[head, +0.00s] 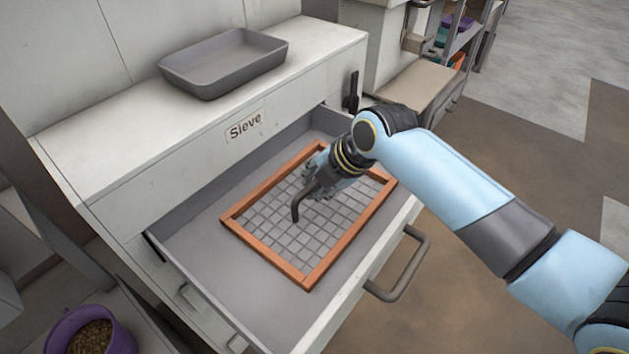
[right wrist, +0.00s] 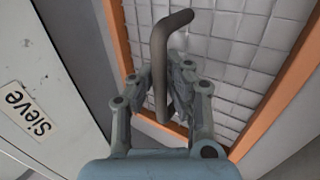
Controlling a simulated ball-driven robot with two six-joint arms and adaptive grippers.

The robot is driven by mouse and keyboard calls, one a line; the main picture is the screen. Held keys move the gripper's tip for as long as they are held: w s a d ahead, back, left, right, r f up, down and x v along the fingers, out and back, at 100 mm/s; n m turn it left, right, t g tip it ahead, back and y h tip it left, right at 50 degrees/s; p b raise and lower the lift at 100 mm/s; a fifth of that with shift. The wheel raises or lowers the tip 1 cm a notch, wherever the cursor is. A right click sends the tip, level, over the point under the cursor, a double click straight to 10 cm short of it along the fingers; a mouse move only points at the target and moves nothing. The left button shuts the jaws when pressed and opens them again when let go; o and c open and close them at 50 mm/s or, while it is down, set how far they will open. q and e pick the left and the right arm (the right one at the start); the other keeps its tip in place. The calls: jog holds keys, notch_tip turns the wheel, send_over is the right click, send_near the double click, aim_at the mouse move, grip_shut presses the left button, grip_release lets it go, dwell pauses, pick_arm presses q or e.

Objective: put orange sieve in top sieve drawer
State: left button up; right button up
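The orange sieve (head: 312,274) has an orange rectangular frame and a pale grid mesh. It lies flat inside the outline of the open grey drawer (head: 200,243), below the "Sieve" label; whether it touches the drawer floor I cannot tell. A dark bent handle (head: 298,204) rises over the mesh. My right gripper (head: 322,180) is over the sieve's far half. In the right wrist view, its fingers (right wrist: 168,75) close in around the handle (right wrist: 162,65), which partly hides the tips. The orange frame (right wrist: 280,95) runs past on the right. My left gripper is out of view.
The drawer's bar handle (head: 405,268) sticks out at the front right. A grey tray (head: 222,65) stands on the white cabinet (head: 110,135). A purple pot (head: 88,322) with pellets is at lower left. Open floor lies to the right.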

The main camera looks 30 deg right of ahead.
jog(key=shift+o, duration=1.3)
jog(key=p+v, duration=0.1)
jog(key=v, duration=1.1)
jog(key=shift+r, duration=0.1)
